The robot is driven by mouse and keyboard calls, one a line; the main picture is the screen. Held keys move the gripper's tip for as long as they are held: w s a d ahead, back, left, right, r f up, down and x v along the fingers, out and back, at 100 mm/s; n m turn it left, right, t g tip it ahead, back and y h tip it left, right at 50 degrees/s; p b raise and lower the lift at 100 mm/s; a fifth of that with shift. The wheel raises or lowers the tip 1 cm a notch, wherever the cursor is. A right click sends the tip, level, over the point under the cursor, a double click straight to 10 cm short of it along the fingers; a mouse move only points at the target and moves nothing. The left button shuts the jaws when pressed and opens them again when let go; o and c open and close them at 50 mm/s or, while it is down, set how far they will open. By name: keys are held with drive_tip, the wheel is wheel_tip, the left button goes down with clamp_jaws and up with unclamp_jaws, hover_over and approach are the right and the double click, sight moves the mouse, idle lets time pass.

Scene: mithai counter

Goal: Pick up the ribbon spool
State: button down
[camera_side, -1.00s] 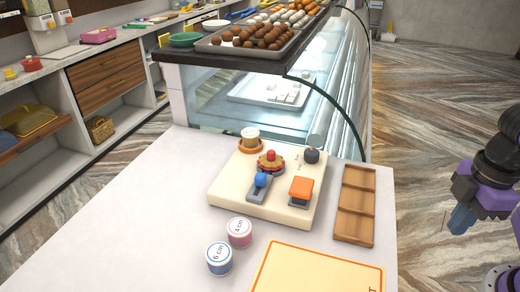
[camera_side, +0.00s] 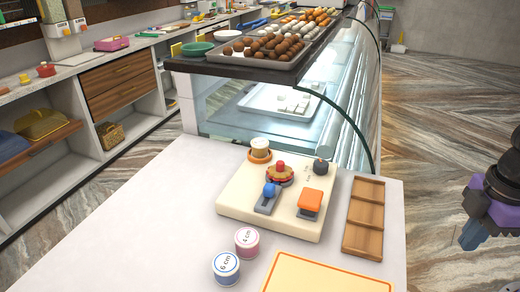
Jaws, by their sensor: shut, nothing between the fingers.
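Two ribbon spools stand on the white counter: a pink one marked 4 cm (camera_side: 247,242) and, in front of it to the left, a blue one marked 6 cm (camera_side: 226,268). They stand upright, close together, with their labels up. My gripper (camera_side: 472,238) is at the right edge of the picture, off the counter and well apart from the spools. It is shut and empty.
The cream board (camera_side: 235,200) carries a red knob, a blue lever, an orange button and a dark round knob. A wooden tray (camera_side: 364,217) lies to its right. A yellow-bordered mat (camera_side: 325,280) lies in front. The glass display case (camera_side: 345,110) stands behind.

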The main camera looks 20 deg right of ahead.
drive_tip(key=shift+c, duration=1.7)
unclamp_jaws()
wheel_tip(320, 180, up, 13)
drive_tip(key=m+t+y, duration=0.2)
drive_tip(key=m+t, duration=0.2)
drive_tip(key=m, duration=0.3)
hover_over(260, 142)
drive_tip(key=s+d, duration=0.3)
drive_tip(key=s, duration=0.3)
drive_tip(key=x, duration=1.7)
drive_tip(key=shift+d, duration=0.25)
